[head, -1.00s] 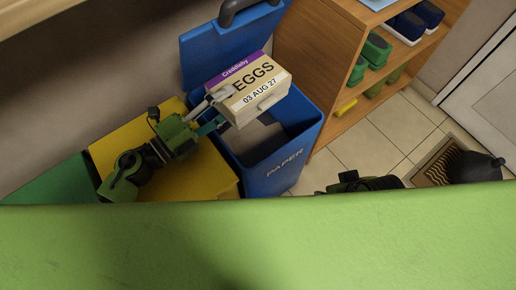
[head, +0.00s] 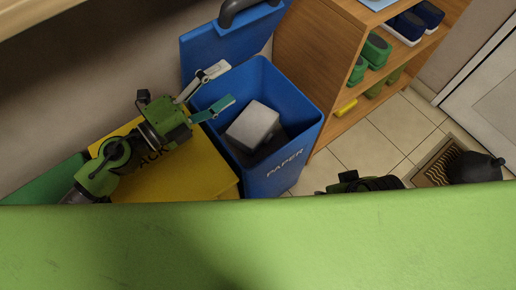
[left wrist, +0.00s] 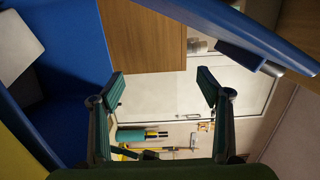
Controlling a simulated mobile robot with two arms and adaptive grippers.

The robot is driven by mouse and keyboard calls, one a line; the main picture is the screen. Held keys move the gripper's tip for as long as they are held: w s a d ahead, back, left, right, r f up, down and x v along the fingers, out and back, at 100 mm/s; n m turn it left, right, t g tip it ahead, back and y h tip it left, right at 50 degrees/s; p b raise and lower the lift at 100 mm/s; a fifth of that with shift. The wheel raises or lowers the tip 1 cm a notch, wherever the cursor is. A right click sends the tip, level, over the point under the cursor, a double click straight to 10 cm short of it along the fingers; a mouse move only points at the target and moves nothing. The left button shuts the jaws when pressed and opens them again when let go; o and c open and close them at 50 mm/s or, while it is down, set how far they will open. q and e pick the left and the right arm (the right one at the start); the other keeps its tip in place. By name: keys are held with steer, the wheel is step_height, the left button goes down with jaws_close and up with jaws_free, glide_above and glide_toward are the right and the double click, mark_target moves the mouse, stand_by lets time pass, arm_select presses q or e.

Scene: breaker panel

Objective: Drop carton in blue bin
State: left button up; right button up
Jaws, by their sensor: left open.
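The carton (head: 252,126) is inside the open blue bin (head: 290,124) marked PAPER. It lies tilted, with a plain pale face up, and its EGGS label is not visible. In the left wrist view a pale piece of the carton (left wrist: 17,48) shows at the left edge inside the blue bin (left wrist: 75,35). My left gripper (head: 225,85) is open and empty at the left rim of the blue bin, apart from the carton. Its spread fingers (left wrist: 161,90) also show in the left wrist view.
The blue lid (head: 215,50) stands open behind the bin. A yellow bin (head: 190,170) is on the left, below my left arm. A wooden shelf (head: 325,60) with shoes stands to the right of the blue bin.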

arm_select(q)
steer(key=shift+r, duration=1.7)
steer(key=shift+d, duration=0.1)
